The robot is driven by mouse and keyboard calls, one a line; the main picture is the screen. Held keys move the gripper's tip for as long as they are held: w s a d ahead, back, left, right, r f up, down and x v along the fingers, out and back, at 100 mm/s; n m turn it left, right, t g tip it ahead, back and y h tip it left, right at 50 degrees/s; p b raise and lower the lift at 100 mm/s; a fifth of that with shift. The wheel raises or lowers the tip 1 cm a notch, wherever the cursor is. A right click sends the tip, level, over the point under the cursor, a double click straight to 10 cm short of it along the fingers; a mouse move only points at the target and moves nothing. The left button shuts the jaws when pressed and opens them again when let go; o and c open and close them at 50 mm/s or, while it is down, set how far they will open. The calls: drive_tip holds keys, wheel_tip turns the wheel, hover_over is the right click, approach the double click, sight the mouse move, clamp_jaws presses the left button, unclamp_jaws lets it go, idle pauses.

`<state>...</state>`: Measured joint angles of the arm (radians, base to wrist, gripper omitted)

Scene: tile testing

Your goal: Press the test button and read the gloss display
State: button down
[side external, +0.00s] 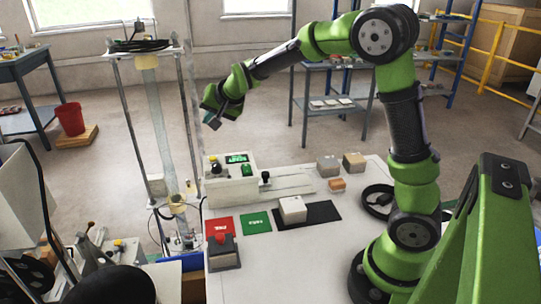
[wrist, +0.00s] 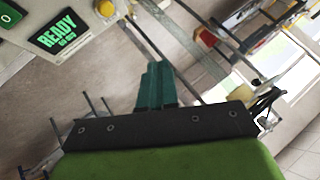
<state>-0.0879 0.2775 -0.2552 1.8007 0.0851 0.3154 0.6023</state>
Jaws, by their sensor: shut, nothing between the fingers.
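A white tester box (side external: 231,190) stands at the left of the white table in the side view. Its dark display (side external: 237,158) is lit green, and in the wrist view the display (wrist: 58,33) reads "READY" with smaller text below. A round yellow button (wrist: 104,8) sits beside it at the top edge; a yellow knob (side external: 214,160) shows on the box in the side view. A green block-like part (side external: 246,170) is below the display. My gripper (side external: 213,119) is raised above the box, apart from it. In the wrist view my gripper (wrist: 156,85) is shut and empty.
Grey (side external: 328,165), tan (side external: 354,162) and orange (side external: 337,185) blocks stand behind.

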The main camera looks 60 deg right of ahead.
sight(215, 159)
drive_tip(key=shift+f, duration=0.1)
drive_tip(key=shift+f, duration=4.35)
drive_tip(key=shift+f, duration=0.4)
drive_tip(key=shift+f, duration=0.5)
drive_tip(key=shift+r, duration=0.9)
